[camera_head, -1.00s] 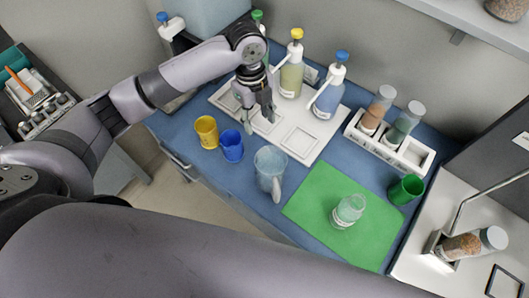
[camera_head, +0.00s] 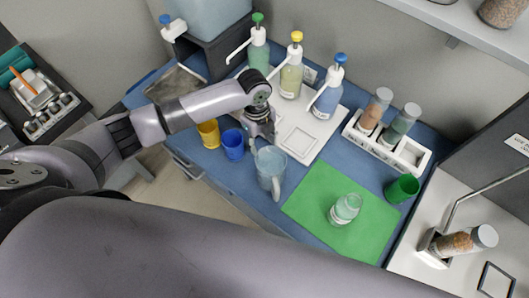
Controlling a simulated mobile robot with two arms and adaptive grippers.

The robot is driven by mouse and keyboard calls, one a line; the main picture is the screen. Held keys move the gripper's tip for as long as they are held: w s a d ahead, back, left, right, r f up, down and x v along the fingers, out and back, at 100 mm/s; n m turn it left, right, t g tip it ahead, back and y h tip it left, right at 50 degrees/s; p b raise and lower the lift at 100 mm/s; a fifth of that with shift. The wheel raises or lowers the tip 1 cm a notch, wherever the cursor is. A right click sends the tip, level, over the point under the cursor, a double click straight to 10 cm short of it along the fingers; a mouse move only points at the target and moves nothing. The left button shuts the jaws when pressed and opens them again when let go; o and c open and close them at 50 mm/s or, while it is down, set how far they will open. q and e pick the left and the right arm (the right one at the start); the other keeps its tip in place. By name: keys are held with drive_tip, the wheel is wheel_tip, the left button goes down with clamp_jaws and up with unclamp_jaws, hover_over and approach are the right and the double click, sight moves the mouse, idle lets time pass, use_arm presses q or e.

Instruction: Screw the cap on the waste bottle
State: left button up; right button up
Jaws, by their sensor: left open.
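A clear bottle or jar with a pale label (camera_head: 345,209) stands on the green mat (camera_head: 311,191). I cannot tell whether it is the waste bottle, and I make out no separate cap. My left gripper (camera_head: 261,146) points down between the blue cup (camera_head: 232,145) and the clear jug (camera_head: 270,171). It is open, with no object visible in it. The jug's rim is close below its fingers; I cannot tell whether they touch. My right gripper is not in view.
Pump bottles with green (camera_head: 258,48), yellow (camera_head: 292,72) and blue (camera_head: 328,92) tops stand behind on a white tray (camera_head: 300,139). A yellow cup (camera_head: 208,133) is at left. A white rack (camera_head: 414,152) and green cup (camera_head: 402,189) are at right.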

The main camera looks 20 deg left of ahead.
use_arm(q)
drive_tip(key=shift+s+d+f+p, duration=0.1)
drive_tip(key=shift+d+f+p, duration=0.15)
drive_tip(key=shift+f, duration=0.8)
drive_tip(key=shift+s+d+f+p, duration=0.1)
drive_tip(key=shift+f+p, duration=0.15)
drive_tip(key=shift+f, duration=0.8)
drive_tip(key=c, duration=0.5)
